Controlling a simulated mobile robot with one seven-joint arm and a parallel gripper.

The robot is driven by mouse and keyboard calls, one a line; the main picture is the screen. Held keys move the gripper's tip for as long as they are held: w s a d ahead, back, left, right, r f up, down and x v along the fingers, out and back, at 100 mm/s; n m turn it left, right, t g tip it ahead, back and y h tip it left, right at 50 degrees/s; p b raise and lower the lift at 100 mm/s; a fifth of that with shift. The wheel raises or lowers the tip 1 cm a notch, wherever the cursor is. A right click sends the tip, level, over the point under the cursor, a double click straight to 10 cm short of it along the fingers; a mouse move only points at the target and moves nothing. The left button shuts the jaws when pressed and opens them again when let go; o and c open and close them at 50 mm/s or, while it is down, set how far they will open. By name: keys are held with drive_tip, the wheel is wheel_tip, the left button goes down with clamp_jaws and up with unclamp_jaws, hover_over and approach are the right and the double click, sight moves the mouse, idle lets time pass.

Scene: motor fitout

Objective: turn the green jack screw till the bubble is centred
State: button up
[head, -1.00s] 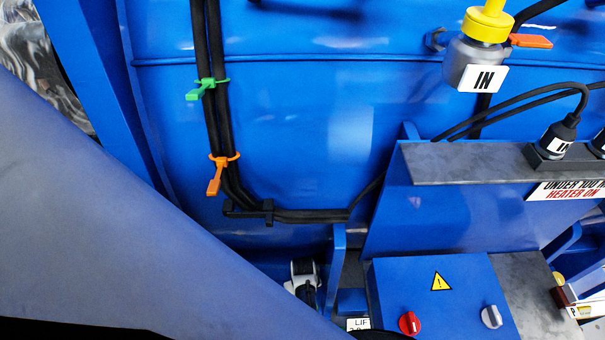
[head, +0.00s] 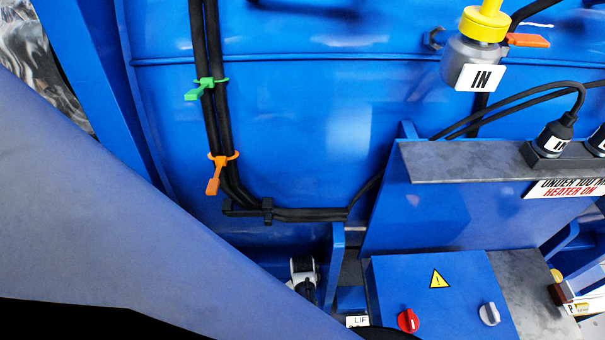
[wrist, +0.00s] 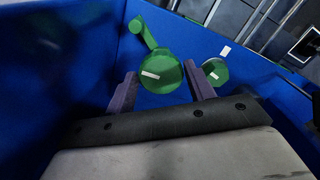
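In the wrist view my gripper (wrist: 161,74) is open, with one dark purple finger on each side. A round green knob (wrist: 161,86) with a white mark shows between the fingertips; I cannot tell whether they touch it. A green arm with a rounded end (wrist: 140,28) reaches up and left from it. A second green round part (wrist: 215,70) with a white mark lies just right of the right finger. I cannot tell for sure which green part is the jack screw. No bubble can be made out. The head view does not show my gripper.
Blue walls (wrist: 75,60) stand close around the fingers. In the head view, black cables (head: 212,120) with a green clip (head: 206,88) and an orange clip (head: 217,175) run down a blue tank (head: 290,110). A blue box (head: 450,295) with a red knob (head: 408,320) stands lower right.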

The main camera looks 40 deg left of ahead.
drive_tip(key=o, duration=0.3)
drive_tip(key=shift+o, duration=0.2)
wheel_tip(320, 180, up, 12)
drive_tip(key=b, duration=0.1)
drive_tip(key=shift+b, duration=0.35)
idle(0.4)
